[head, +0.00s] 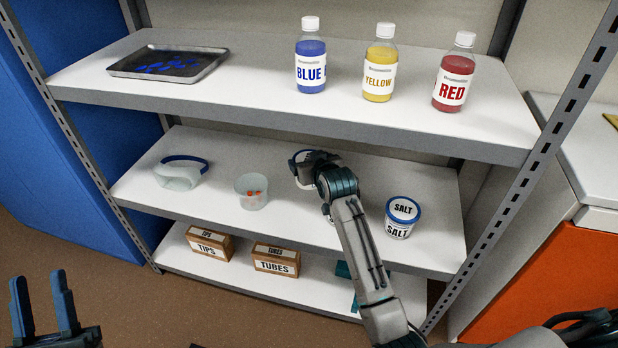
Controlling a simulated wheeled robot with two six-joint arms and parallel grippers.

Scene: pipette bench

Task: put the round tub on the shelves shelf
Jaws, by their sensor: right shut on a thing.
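The shelves (300,228) stand in front of me with three white boards. My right gripper (308,166) reaches onto the middle board and is shut on a round tub (298,157). Only a small part of the tub, pale with a dark blue edge, shows past the gripper. I cannot tell whether it touches the board. My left gripper (42,302) is open and empty at the lower left, away from the shelves.
A SALT tub (399,229) stands right of my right arm. A clear cup (251,201) and a white visor-like item (178,183) are to the left. Bottles and a tray (203,74) occupy the top board; TIPS (211,252) and TUBES (277,269) boxes sit below.

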